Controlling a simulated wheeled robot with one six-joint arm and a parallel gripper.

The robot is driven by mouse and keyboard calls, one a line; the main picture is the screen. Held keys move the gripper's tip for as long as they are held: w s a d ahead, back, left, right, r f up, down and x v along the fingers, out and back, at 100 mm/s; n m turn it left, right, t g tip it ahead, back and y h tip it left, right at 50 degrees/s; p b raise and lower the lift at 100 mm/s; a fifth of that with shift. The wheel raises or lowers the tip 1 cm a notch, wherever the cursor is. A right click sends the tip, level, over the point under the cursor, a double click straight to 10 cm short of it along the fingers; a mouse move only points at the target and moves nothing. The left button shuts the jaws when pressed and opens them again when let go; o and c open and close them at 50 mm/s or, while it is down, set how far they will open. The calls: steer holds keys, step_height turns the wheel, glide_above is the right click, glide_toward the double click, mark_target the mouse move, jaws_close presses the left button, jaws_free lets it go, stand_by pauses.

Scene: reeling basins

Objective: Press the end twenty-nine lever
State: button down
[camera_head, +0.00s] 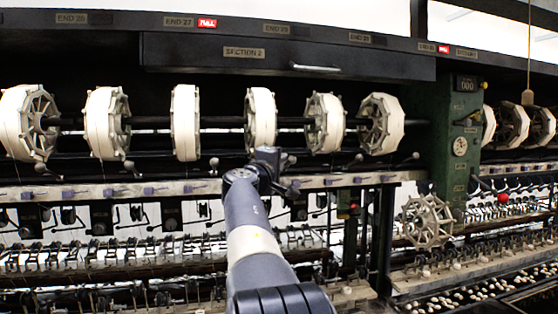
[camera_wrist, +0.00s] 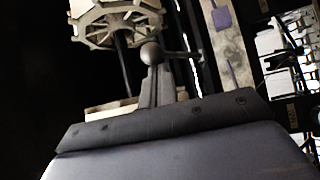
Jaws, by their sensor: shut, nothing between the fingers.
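My gripper (camera_head: 284,165) is shut and empty, in front of the row of reels. In the wrist view its closed fingers (camera_wrist: 157,82) point at a round lever knob (camera_wrist: 150,53), which appears right at the fingertips. I cannot tell whether they touch. A thin arm runs from the knob toward the pale rail. The end 29 label (camera_head: 360,38) is on the upper beam, small and hard to read. Ball-ended levers stand below the reels, one (camera_head: 358,158) right of my gripper. I cannot tell for sure which lever belongs to end 29.
Several white reels (camera_head: 325,122) hang on a shaft behind my gripper; a reel also shows in the wrist view (camera_wrist: 118,20). A pale rail (camera_head: 160,188) runs below the levers. A green post (camera_head: 460,140) stands to the right. Red FULL tags (camera_head: 207,23) mark two labels.

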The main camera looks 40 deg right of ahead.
steer(key=shift+f+b, duration=0.2)
steer(key=shift+b, duration=0.2)
steer(key=shift+f+h+b, duration=0.1)
steer(key=shift+h+b, duration=0.2)
steer(key=shift+b, duration=0.4)
steer(key=shift+s+a+f+m+h+b, duration=0.2)
steer(key=shift+f+m+h+b, duration=0.45)
steer(key=shift+b, duration=1.85)
step_height(320, 180, down, 3)
steer(key=m+g+h+b, duration=0.1)
steer(key=m+h+b, duration=0.1)
steer(key=b, duration=0.9)
steer(key=shift+s+f+m, duration=0.1)
steer(key=shift+s+m, duration=0.05)
steer(key=shift+m, duration=0.3)
steer(key=shift+a+f, duration=0.1)
steer(key=shift+f, duration=0.05)
